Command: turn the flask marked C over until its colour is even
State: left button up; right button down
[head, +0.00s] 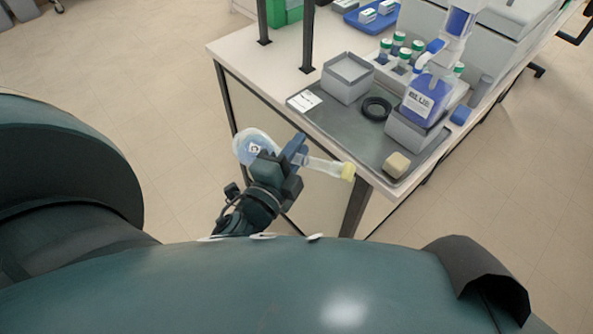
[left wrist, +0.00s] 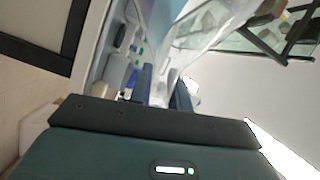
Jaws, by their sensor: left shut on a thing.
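The flask marked C (head: 245,147) is clear, with a pale blue content in its round bulb and a yellow stopper at the end of its neck. In the head view it lies tilted near horizontal, bulb to the left and neck to the right. My left gripper (head: 296,150) is shut on the flask's neck and holds it in the air off the table's near left edge. In the left wrist view the clear glass of the flask (left wrist: 172,50) rises blurred between the fingers (left wrist: 165,90). Whether its colour is even cannot be told. My right gripper is not in view.
The table (head: 240,48) bears a grey mat with a box (head: 348,77), a black ring (head: 376,108), a bottle marked BLUE (head: 424,100) in a grey holder and a beige block (head: 396,165). Several green-capped vials stand behind. Open floor lies left of the table.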

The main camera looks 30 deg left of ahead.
pick_arm(q)
jog(key=n, duration=1.5)
jog(key=shift+d+n, duration=0.15)
jog(key=shift+n, duration=0.15)
jog(key=m, duration=2.6)
